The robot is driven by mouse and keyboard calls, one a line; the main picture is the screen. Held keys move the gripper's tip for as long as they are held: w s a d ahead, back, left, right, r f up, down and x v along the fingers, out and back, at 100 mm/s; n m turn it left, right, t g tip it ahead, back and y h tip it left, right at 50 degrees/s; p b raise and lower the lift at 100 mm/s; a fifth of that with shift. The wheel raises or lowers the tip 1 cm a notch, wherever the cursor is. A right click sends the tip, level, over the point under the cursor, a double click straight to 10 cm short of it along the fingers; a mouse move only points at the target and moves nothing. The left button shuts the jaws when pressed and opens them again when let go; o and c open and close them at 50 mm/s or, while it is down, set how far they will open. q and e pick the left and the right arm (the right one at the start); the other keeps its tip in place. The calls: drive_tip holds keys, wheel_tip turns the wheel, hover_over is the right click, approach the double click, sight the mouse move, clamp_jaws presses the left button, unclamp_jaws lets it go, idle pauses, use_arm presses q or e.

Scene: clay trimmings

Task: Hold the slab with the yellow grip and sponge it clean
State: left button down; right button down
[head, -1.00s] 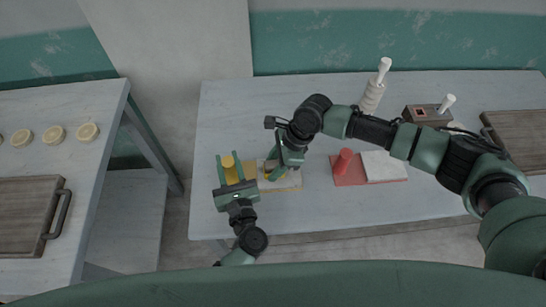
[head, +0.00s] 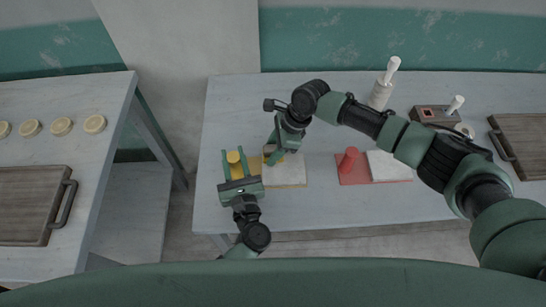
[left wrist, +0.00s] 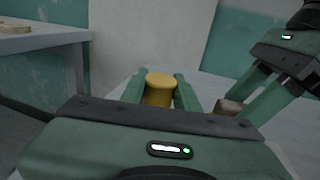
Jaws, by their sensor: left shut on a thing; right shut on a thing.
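The yellow grip (head: 234,157) stands upright at the left end of a yellow board that bears a pale slab (head: 288,174). My left gripper (head: 236,157) is shut on the yellow grip, which also shows between its fingers in the left wrist view (left wrist: 159,89). My right gripper (head: 271,157) is at the slab's far left corner, shut on a small brownish block, seemingly the sponge (left wrist: 229,106). In the head view the block is mostly hidden by the fingers. I cannot tell whether it touches the slab.
A red board (head: 352,179) with a red grip (head: 348,159) and another pale slab (head: 388,166) lies to the right. A white-handled tool (head: 382,92), a brown box (head: 432,114) and a wooden board (head: 522,145) stand farther right. The table front is clear.

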drive_tip(key=shift+w, duration=0.65)
drive_tip(key=shift+r, duration=4.05)
use_arm(q)
drive_tip(key=c, duration=1)
unclamp_jaws()
drive_tip(key=shift+s, duration=0.1)
drive_tip(key=v, duration=1.2)
drive_tip(key=shift+f, duration=0.1)
use_arm(e)
drive_tip(key=shift+s, duration=0.1)
